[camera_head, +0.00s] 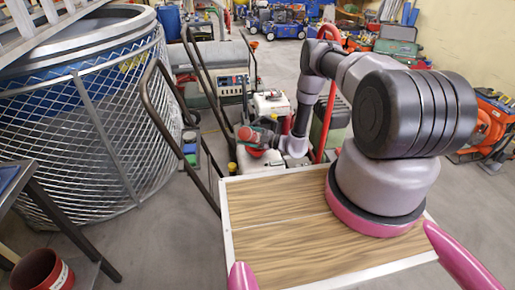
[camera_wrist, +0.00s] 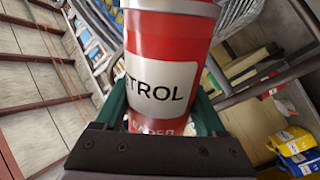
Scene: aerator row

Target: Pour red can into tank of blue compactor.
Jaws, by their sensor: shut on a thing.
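The red can (camera_wrist: 170,38) fills the middle of the wrist view, with a white label reading "TROL". My gripper (camera_wrist: 160,118) is shut on it, a dark green finger on each side. In the head view my gripper (camera_head: 269,138) is small, at the end of my outstretched arm, and red of the can (camera_head: 246,134) shows at it. The can's spout and exact tilt are hard to tell. A machine with a white tank (camera_head: 271,103) stands just behind my gripper. I cannot tell which machine is the blue compactor or see an open tank mouth.
Dark tubular handles (camera_head: 160,125) rise left of my gripper. A red bent bar (camera_head: 327,110) stands to its right. A large mesh-sided tub (camera_head: 75,135) fills the left. Blue machines (camera_head: 277,22) stand at the back. An orange reel (camera_head: 492,120) is at right.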

